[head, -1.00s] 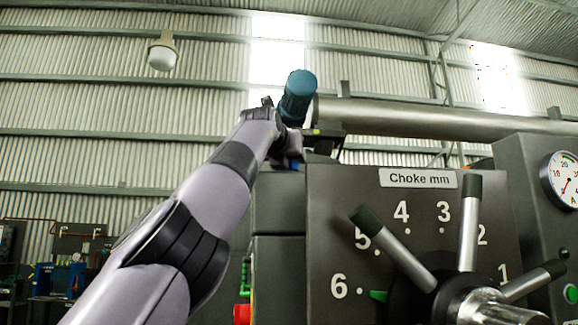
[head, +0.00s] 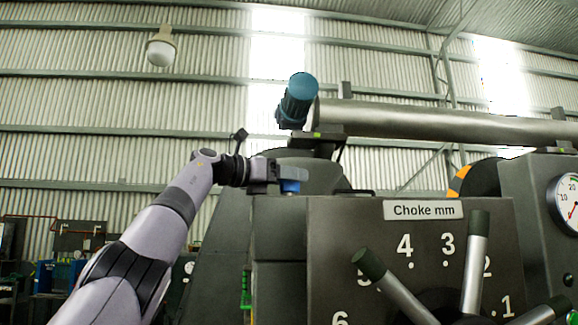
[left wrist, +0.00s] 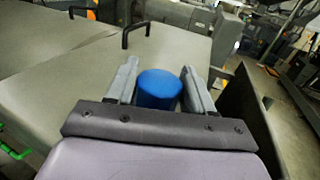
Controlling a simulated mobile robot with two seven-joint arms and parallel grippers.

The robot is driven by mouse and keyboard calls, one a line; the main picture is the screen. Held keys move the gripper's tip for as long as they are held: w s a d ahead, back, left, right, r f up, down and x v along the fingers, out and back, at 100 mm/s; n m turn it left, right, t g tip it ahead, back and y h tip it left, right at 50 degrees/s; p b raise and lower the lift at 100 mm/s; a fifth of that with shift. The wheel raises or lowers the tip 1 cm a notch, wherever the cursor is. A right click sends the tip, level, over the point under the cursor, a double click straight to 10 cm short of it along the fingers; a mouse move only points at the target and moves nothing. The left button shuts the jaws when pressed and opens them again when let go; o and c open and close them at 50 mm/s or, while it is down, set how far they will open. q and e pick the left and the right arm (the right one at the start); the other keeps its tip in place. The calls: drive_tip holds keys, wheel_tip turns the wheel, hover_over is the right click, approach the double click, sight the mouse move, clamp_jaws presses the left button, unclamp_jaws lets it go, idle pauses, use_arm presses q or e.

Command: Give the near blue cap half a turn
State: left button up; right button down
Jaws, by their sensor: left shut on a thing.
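The near blue cap (left wrist: 158,88) is a short, smooth blue cylinder standing on the machine's grey top. It sits between the two grey fingers of my left gripper (left wrist: 160,87) in the left wrist view. In the head view my left gripper (head: 280,172) comes in level from the left. A strip of the blue cap (head: 290,186) shows just below its fingers. The gripper is shut on the cap. My right gripper is in neither view.
A teal cylinder (head: 299,95) stands tilted above and behind the gripper, beside a long grey pipe (head: 430,122). The choke panel (head: 350,235) with its lever handles is at the lower right. A black handle (left wrist: 137,28) rises from the machine's top.

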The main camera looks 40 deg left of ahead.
use_arm(q)
drive_tip(key=shift+m+h+p, duration=0.3)
drive_tip(key=shift+h+p, duration=0.05)
drive_tip(key=shift+h, duration=0.05)
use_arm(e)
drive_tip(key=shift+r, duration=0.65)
use_arm(q)
drive_tip(key=shift+f+g, duration=0.1)
drive_tip(key=shift+g, duration=0.2)
drive_tip(key=o, duration=0.9)
drive_tip(key=shift+o, duration=0.2)
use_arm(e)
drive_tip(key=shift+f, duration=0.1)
use_arm(q)
drive_tip(key=shift+s+a+b, duration=0.15)
drive_tip(key=shift+s+b, duration=0.2)
drive_tip(key=b+v, duration=0.2)
drive_tip(key=v, duration=0.3)
drive_tip(key=shift+s+f, duration=0.1)
drive_tip(key=shift+f, duration=0.05)
drive_tip(key=shift+s+a+b, duration=0.25)
drive_tip(key=shift+s+b, duration=0.1)
drive_tip(key=shift+s, duration=0.15)
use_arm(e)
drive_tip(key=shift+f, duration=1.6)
